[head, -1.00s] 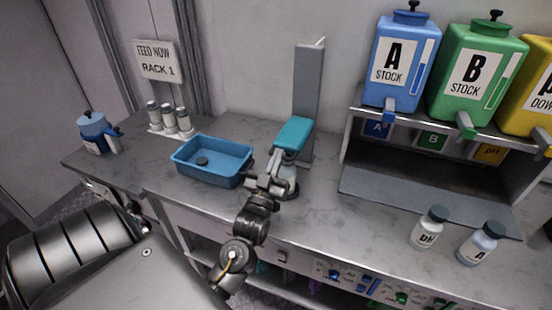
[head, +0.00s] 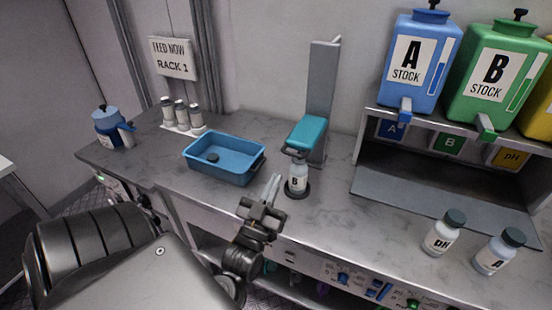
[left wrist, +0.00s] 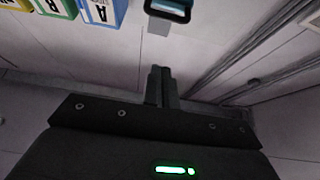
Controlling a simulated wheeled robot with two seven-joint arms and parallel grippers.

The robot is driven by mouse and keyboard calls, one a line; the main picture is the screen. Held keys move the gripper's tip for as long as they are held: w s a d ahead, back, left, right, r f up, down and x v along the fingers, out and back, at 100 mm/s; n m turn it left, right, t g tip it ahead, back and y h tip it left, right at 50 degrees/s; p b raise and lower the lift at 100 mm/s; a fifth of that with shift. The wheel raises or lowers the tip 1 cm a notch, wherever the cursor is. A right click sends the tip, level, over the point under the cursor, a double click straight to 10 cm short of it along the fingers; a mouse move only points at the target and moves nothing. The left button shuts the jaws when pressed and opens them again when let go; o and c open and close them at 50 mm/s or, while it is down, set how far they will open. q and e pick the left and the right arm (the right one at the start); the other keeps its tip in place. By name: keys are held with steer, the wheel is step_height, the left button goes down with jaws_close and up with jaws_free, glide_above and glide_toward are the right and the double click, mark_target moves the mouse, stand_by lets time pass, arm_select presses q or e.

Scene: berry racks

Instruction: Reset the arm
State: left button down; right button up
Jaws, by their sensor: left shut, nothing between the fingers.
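My left gripper (head: 272,190) is shut and empty in the head view, in front of the counter's edge between the blue tray and the bottle stand. In the left wrist view its fingers (left wrist: 161,85) are pressed together with nothing between them. A small white bottle marked B (head: 297,178) stands upright on a dark round base under the teal head of the grey stand (head: 321,95). The gripper is apart from the bottle, to its left and nearer to me. My right gripper is not in view.
A blue tray (head: 237,176) with a dark cap inside sits left of the stand. Bottles marked pH (head: 440,238) and A (head: 497,255) stand at the right front. Stock tanks A (head: 421,60) and B (head: 498,75) sit on the rack. A blue jug (head: 108,130) stands far left.

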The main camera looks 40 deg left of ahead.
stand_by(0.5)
arm_select(q)
steer(key=d+f+m+g+h, duration=0.2)
steer(key=d+f+g+h, duration=0.15)
steer(key=f, duration=0.35)
steer(key=d+f+m+g+h, duration=0.1)
steer(key=d+f+g+h, duration=0.2)
steer(key=f+g, duration=0.25)
steer(key=s+d+f+m+g+h, duration=0.1)
steer(key=s+d+f+g, duration=0.1)
steer(key=s+f+g, duration=0.5)
steer(key=s+d+f+m+g+h, duration=0.1)
steer(key=s+d+f+m+g, duration=0.2)
steer(key=s, duration=0.6)
steer(key=s+a+f+n+g, duration=0.1)
steer(key=s+f+g, duration=0.15)
steer(key=f, duration=2.75)
steer(key=s+a+f, duration=0.2)
steer(key=s+f, duration=1.1)
steer(key=s, duration=0.2)
steer(key=shift+s+a+y, duration=0.35)
steer(key=shift+s+a, duration=0.05)
